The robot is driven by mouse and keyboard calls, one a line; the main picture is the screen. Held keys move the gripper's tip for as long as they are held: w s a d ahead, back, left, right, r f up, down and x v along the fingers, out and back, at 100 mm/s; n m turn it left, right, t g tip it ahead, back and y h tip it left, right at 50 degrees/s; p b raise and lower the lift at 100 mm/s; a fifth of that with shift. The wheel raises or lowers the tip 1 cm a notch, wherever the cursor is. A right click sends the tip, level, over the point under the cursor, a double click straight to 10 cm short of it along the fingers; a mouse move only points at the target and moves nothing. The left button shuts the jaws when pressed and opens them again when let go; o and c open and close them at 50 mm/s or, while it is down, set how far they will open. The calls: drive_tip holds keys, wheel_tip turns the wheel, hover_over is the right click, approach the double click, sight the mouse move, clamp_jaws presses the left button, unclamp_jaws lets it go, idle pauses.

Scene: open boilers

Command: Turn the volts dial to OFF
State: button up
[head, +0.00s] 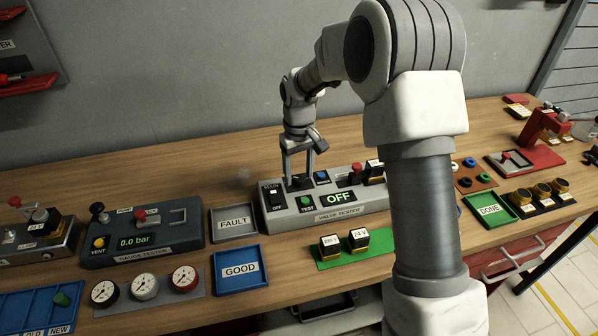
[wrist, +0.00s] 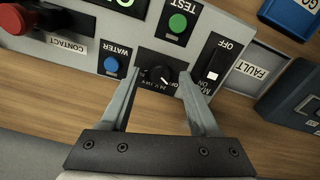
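The valve tester (head: 330,206) is a grey panel on the bench, and its display (head: 338,198) reads OFF. Its volts dial (wrist: 158,75) is a small black knob with a white pointer mark on a black plate; voltage labels show beside it, but the plate is partly hidden by a finger and the exact setting is hard to read. My gripper (wrist: 159,75) is open, with one finger on each side of the dial and visible gaps to the knob. In the head view my gripper (head: 298,184) points down at the tester, and the dial is hidden there.
Beside the dial are a blue WATER button (wrist: 111,64), a green TEST button (wrist: 177,24) and the main switch (wrist: 213,72). A red contact knob (wrist: 14,18) stands farther left. The FAULT tray (head: 234,236) and GOOD tray (head: 240,284) lie left of the tester.

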sight(299, 178)
wheel_tip(299, 178, up, 17)
drive_tip(key=shift+r+p, duration=0.2)
drive_tip(key=shift+p, duration=0.15)
idle(0.4)
drive_tip(key=s+d+r+m+t, duration=0.1)
drive_tip(key=s+d+r, duration=0.25)
drive_tip(key=s, duration=0.35)
drive_tip(key=s+d+r+m+t, duration=0.1)
drive_tip(key=s+d+r+t, duration=0.2)
drive_tip(key=s, duration=0.5)
drive_tip(key=s+d+f+m, duration=0.1)
drive_tip(key=s+d, duration=0.1)
drive_tip(key=s, duration=0.5)
drive_tip(key=s+d+f+m+t, duration=0.1)
drive_tip(key=s+d+f+m, duration=0.1)
drive_tip(key=s, duration=0.5)
drive_tip(key=shift+f+t, duration=0.2)
drive_tip(key=shift+t, duration=0.1)
